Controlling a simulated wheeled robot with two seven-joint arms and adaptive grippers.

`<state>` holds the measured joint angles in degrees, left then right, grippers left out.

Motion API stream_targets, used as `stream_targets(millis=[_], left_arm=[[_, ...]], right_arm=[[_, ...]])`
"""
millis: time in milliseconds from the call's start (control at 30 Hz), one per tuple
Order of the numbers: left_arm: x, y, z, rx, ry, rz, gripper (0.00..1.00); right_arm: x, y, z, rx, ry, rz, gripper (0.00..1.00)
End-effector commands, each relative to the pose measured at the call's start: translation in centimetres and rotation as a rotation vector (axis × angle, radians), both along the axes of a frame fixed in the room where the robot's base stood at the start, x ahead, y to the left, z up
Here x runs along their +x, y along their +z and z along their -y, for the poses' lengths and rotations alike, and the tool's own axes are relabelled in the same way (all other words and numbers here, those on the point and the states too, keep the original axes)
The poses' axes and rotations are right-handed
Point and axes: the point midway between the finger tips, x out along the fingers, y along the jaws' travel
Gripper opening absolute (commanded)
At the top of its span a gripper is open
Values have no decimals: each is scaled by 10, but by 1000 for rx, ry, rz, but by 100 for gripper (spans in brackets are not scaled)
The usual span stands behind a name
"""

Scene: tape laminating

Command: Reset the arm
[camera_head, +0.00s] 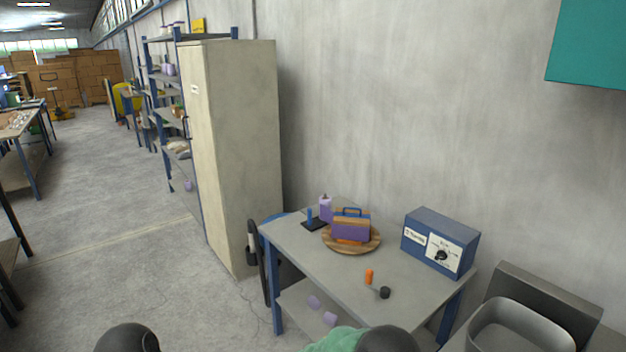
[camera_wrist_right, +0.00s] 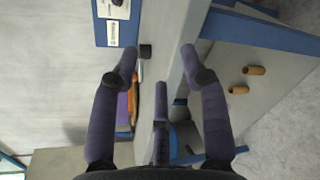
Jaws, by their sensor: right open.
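My right gripper (camera_wrist_right: 160,72) shows in the right wrist view with its dark purple-grey fingers spread apart, open and empty. The grey worktable (camera_head: 316,262) lies beyond the fingers, turned on its side in that view. I cannot make out the right gripper's fingers in the head view. My left gripper is in neither view.
A tall beige cabinet (camera_head: 240,150) stands behind left. A grey bin (camera_head: 520,325) is at right.

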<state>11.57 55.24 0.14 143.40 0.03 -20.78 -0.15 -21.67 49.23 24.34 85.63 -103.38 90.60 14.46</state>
Motion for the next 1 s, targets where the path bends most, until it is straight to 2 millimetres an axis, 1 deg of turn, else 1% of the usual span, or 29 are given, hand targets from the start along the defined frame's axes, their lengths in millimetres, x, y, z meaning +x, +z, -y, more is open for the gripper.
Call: stream_targets(millis=[33, 167, 267, 367, 400, 467, 500, 533, 567, 600, 667, 700, 800, 900, 1000], left_arm=[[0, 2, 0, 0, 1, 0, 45], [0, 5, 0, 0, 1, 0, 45], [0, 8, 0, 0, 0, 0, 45], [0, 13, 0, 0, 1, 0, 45], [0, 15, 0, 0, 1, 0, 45], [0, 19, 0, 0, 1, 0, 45], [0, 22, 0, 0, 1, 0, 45], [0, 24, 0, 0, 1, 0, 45], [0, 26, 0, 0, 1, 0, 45], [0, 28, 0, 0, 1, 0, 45], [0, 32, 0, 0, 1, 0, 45], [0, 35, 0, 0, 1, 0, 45], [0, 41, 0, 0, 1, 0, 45], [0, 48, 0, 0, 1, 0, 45], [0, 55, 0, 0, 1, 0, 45]], right_arm=[[-6, -11, 6, 24, -13, -40, 45], [-24, -41, 18, 97, -50, -144, 45], [-45, -68, 27, 176, -88, -239, 45], [-77, -101, 35, 286, -147, -358, 45], [-95, -116, 38, 345, -179, -413, 45], [-126, -139, 39, 447, -237, -495, 45], [-148, -152, 38, 524, -280, -548, 45], [-166, -161, 36, 583, -316, -585, 45], [-183, -169, 32, 647, -352, -617, 45], [-206, -178, 26, 735, -406, -657, 45], [-238, -188, 13, 867, -488, -699, 45], [-258, -192, 4, 955, -546, -717, 45], [-296, -195, -22, 1172, -695, -718, 45], [-320, -191, -46, 1374, -850, -657, 45], [-332, -183, -62, 1548, -1006, -538, 45]])
